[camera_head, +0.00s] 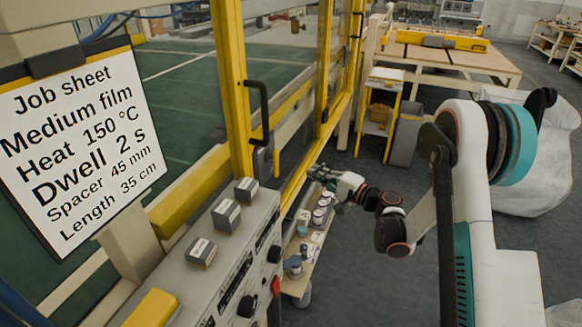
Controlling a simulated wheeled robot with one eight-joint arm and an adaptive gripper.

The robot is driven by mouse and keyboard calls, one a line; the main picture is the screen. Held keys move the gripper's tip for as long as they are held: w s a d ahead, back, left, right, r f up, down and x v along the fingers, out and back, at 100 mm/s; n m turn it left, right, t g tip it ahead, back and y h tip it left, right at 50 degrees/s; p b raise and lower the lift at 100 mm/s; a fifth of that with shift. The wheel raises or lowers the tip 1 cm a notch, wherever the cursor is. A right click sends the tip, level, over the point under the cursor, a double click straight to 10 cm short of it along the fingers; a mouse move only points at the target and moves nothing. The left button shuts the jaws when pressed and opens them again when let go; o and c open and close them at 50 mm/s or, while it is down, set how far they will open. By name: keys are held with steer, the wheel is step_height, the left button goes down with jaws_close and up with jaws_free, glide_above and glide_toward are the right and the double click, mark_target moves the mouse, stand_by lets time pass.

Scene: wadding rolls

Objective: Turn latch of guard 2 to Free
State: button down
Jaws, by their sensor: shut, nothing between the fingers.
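A yellow-framed guard door (236,95) with clear panels stands left of centre, with a black handle (260,112) on its frame. A small dark fitting (264,160) sits below the handle; I cannot tell if it is the latch, or which way it is turned. No guard number or "Free" mark is readable. More yellow guard frame (324,65) runs back to the right. My gripper (314,171) is small in view, shut and empty. It appears just right of the guard's lower rail, above the back of a small shelf; its distance from the guard is unclear.
A control panel (255,255) with black knobs and a red switch stands in front, with several grey boxes (227,214) on top. A shelf (313,245) holds jars. A job sheet (78,145) hangs left. A yellow trolley (379,128) stands behind. Grey floor is open at centre.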

mark_target(276, 163)
steer(key=w+a+b, duration=0.2)
steer(key=a+b, duration=0.2)
steer(key=a, duration=0.5)
steer(key=shift+w+b, duration=0.25)
steer(key=shift+b, duration=0.1)
steer(key=shift+w, duration=0.1)
stand_by(0.5)
